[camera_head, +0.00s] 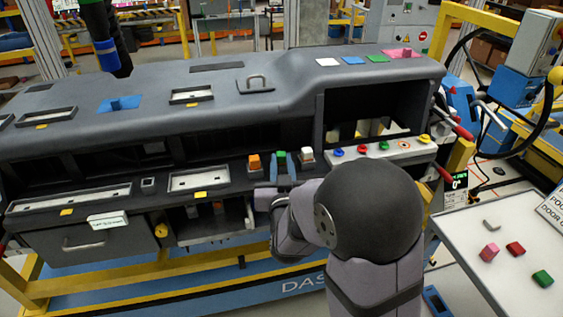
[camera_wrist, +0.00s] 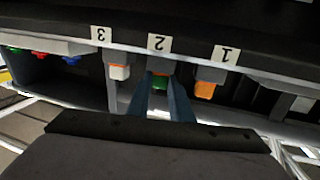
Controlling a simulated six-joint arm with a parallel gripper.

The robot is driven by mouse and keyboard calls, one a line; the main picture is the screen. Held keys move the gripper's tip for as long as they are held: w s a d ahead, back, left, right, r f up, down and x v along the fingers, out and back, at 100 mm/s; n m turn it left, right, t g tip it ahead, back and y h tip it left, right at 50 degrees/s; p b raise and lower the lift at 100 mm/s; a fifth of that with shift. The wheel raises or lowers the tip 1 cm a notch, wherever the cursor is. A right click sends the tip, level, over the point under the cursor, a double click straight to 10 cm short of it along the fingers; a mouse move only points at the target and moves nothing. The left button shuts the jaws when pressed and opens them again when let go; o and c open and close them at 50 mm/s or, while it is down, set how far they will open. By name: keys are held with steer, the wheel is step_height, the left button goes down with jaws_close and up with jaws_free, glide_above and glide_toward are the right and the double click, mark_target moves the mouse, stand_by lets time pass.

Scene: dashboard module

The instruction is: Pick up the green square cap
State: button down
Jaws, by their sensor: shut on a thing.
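The green square cap (camera_head: 280,157) sits in the row on the dashboard's front shelf, between an orange cap (camera_head: 254,162) and a white cap (camera_head: 307,156). In the wrist view the green cap (camera_wrist: 160,82) is under the label 2, between my blue fingers. My gripper (camera_head: 279,170) is shut on it, one finger on each side. It also shows in the wrist view (camera_wrist: 161,92). The fingers partly hide the cap. I cannot tell whether it is seated in its slot or lifted.
The orange cap (camera_wrist: 205,90) and white cap (camera_wrist: 120,72) stand close on either side. Several round coloured buttons line a white panel (camera_head: 382,151) to the right. A side table (camera_head: 463,225) holds pink, red and green blocks. The dashboard overhang (camera_wrist: 60,35) is close by.

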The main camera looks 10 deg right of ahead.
step_height(320, 180, up, 10)
stand_by(0.6)
